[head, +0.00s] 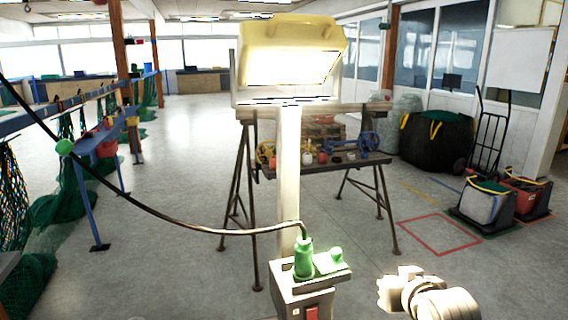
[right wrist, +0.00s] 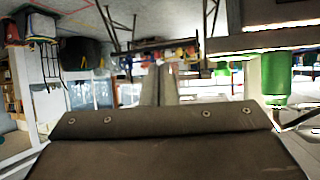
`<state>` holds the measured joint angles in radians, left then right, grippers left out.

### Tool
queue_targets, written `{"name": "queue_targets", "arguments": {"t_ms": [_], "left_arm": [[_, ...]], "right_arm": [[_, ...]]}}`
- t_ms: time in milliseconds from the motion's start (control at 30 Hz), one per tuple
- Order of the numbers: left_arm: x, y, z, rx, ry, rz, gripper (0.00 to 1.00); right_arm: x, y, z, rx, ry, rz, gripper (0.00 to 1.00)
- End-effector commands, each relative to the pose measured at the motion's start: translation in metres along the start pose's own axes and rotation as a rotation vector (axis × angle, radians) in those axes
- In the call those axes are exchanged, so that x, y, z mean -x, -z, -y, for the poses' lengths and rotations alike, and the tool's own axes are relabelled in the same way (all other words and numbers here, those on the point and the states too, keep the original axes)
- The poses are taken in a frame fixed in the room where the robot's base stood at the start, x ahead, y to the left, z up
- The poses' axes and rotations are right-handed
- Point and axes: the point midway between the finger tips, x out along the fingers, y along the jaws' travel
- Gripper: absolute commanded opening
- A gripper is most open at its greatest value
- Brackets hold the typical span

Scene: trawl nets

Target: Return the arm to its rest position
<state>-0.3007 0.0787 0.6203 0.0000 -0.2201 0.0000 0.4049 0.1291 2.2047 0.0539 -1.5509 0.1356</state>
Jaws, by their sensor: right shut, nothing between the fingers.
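My right gripper (head: 384,290) is low at the right of the head view, to the right of the socket box and apart from it. In the right wrist view its fingers (right wrist: 159,84) are together with nothing between them. My left gripper is not in the head view. A green plug (head: 303,260) stands upright in the socket box (head: 290,292), with a black cable running off to the left. A green plug also shows at the right of the right wrist view (right wrist: 268,80). A raised green socket lid (head: 330,262) is beside the plug.
A lit yellow work lamp (head: 290,55) stands on a pale post (head: 289,165) behind the socket box. A trestle workbench (head: 345,163) is behind it. Black bags and crates (head: 482,205) stand at the right. Green nets (head: 70,205) hang at the left.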

Motion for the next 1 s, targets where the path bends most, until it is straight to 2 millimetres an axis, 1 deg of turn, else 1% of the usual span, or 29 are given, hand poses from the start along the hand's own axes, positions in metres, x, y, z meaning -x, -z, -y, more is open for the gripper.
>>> {"name": "queue_targets", "arguments": {"t_ms": [33,67,100,167,200,267,300,367,400,467,500,600,700,800,933,1000], "left_arm": [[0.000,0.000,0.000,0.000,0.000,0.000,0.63],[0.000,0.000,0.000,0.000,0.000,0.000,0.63],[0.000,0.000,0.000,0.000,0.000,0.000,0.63],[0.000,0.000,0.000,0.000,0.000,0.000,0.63],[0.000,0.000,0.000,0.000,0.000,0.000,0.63],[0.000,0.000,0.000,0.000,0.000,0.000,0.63],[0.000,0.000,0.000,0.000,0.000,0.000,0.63],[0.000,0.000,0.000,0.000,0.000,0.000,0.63],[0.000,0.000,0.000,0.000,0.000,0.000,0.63],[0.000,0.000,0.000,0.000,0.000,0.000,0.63],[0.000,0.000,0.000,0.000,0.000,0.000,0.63],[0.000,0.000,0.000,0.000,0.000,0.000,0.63],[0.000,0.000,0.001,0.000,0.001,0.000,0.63],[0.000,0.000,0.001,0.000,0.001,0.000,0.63],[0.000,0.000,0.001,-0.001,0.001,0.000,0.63],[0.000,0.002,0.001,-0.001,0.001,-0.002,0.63]], "right_arm": [[0.001,-0.032,-0.008,-0.003,-0.014,0.051,0.00],[0.002,-0.048,-0.012,-0.002,-0.022,0.077,0.00],[0.005,-0.070,-0.017,-0.001,-0.033,0.112,0.00],[0.011,-0.102,-0.024,-0.001,-0.048,0.166,0.00],[0.016,-0.122,-0.029,-0.001,-0.058,0.201,0.00],[0.025,-0.153,-0.036,0.000,-0.073,0.255,0.00],[0.033,-0.173,-0.040,0.002,-0.083,0.290,0.00],[0.045,-0.203,-0.046,0.002,-0.097,0.344,0.00],[0.055,-0.221,-0.049,0.003,-0.106,0.379,0.00],[0.070,-0.248,-0.054,0.005,-0.118,0.433,0.00],[0.081,-0.264,-0.057,0.007,-0.126,0.466,0.00],[0.106,-0.298,-0.062,0.009,-0.143,0.541,0.00],[0.130,-0.325,-0.066,0.013,-0.157,0.605,0.00],[0.153,-0.347,-0.069,0.015,-0.169,0.663,0.00],[0.182,-0.372,-0.072,0.018,-0.183,0.733,0.00],[0.162,-0.383,-0.074,0.017,-0.179,0.733,0.00]]}}
